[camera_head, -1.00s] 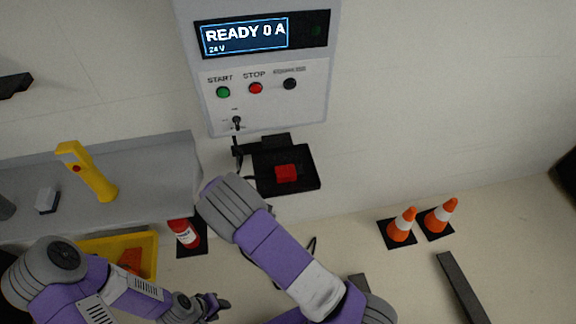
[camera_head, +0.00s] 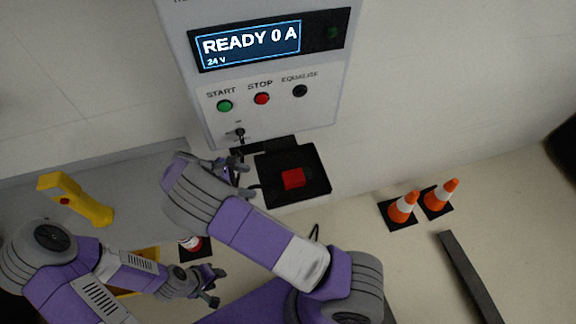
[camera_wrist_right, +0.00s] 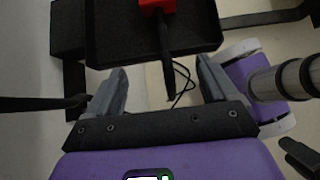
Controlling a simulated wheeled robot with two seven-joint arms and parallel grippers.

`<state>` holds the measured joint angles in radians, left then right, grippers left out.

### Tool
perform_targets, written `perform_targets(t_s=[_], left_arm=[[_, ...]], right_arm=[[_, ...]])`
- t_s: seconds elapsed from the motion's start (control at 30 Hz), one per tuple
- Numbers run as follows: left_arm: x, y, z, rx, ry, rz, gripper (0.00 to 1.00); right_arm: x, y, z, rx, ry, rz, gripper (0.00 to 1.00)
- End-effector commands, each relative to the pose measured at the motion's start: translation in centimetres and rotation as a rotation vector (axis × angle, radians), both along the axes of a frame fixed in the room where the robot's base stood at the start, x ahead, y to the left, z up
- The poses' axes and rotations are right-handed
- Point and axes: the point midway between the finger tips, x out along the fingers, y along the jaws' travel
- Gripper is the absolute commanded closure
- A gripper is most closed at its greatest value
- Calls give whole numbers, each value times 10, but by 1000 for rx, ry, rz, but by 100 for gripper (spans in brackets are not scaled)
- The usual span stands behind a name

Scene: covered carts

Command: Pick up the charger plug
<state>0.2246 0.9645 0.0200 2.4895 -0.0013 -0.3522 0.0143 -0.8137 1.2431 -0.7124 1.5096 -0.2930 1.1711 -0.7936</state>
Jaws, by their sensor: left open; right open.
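The red charger plug (camera_head: 293,179) sits on a black tray (camera_head: 318,192) below the charger panel. In the right wrist view, the red plug (camera_wrist_right: 158,4) is cut by the top edge, and a black bar runs down from it towards the space between my fingers. My right gripper (camera_head: 238,176) is left of the tray in the head view, partly hidden by its wrist. In its wrist view the right gripper (camera_wrist_right: 160,70) is open with nothing clamped. My left gripper (camera_head: 208,290) is open and empty, low and away from the plug.
The charger panel (camera_head: 275,130) reads READY 0 A, with START, STOP and EQUALISE buttons. A yellow handheld device (camera_head: 80,200) lies on the grey cart top at left. Two orange cones (camera_head: 402,207) stand at right, near a dark floor bar (camera_head: 465,275). A dark cable loops below the tray.

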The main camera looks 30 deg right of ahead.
Motion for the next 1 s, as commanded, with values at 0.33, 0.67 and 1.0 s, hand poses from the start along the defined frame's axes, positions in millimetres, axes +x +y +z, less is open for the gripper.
perform_targets(t_s=[0.33, 0.67, 1.0], left_arm=[[-1, 0, 4, 0, 2, -1, 57], [-1, 0, 5, 0, 1, 0, 57], [-1, 0, 2, 0, 1, 0, 57]], right_arm=[[-17, -66, 1, -1, 1, -4, 14], [-25, -102, 0, 0, 1, -1, 14], [-34, -139, -26, -2, 1, -2, 14]])
